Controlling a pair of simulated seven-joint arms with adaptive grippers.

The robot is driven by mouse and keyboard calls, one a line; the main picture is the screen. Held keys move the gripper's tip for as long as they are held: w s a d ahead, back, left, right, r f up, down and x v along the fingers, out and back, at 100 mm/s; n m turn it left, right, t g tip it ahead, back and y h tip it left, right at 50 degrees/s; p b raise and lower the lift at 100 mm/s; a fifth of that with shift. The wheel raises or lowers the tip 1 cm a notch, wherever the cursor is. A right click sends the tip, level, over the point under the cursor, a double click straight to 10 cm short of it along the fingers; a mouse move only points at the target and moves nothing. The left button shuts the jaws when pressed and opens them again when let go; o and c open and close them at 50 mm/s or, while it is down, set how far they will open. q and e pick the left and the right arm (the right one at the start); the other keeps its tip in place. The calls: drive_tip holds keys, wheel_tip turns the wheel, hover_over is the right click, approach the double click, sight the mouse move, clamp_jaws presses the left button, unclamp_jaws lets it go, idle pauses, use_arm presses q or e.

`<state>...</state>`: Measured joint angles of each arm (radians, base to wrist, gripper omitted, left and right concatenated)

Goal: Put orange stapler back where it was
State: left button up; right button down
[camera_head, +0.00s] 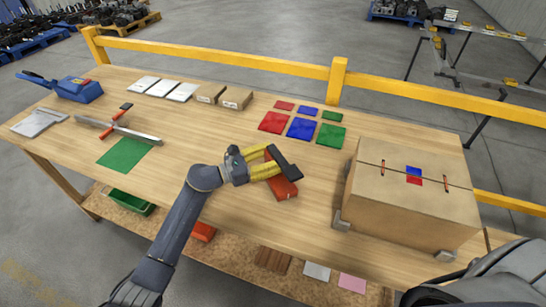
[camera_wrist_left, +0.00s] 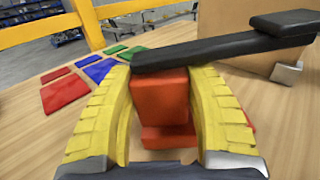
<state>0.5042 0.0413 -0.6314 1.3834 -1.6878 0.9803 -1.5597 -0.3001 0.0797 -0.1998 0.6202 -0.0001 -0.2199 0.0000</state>
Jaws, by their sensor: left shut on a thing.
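The orange stapler (camera_head: 283,187) has an orange-red body and a black top arm, and is over the middle of the table, left of the cardboard box. My left gripper (camera_head: 270,164) has its yellow fingers shut on it. In the left wrist view, the orange stapler (camera_wrist_left: 173,95) is between the two yellow fingers, with its black arm reaching up to the right. I cannot tell whether its base touches the table. My right gripper is not in view; only a dark arm part shows at the lower right corner.
A large cardboard box (camera_head: 405,205) stands to the right. Red, blue and green squares (camera_head: 301,128) lie behind the stapler. A green square (camera_head: 124,153) lies at left beside a metal bar (camera_head: 118,130). A yellow rail (camera_head: 240,60) runs along the back.

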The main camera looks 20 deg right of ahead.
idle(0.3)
use_arm(q)
drive_tip(key=o, duration=1.5)
drive_tip(key=shift+f, duration=0.15)
drive_tip(key=shift+a, duration=0.15)
drive_tip(key=a, duration=0.4)
drive_tip(key=s+a, duration=0.1)
drive_tip(key=a, duration=0.6)
drive_tip(key=shift+s+a, duration=0.3)
drive_tip(key=shift+w, duration=0.1)
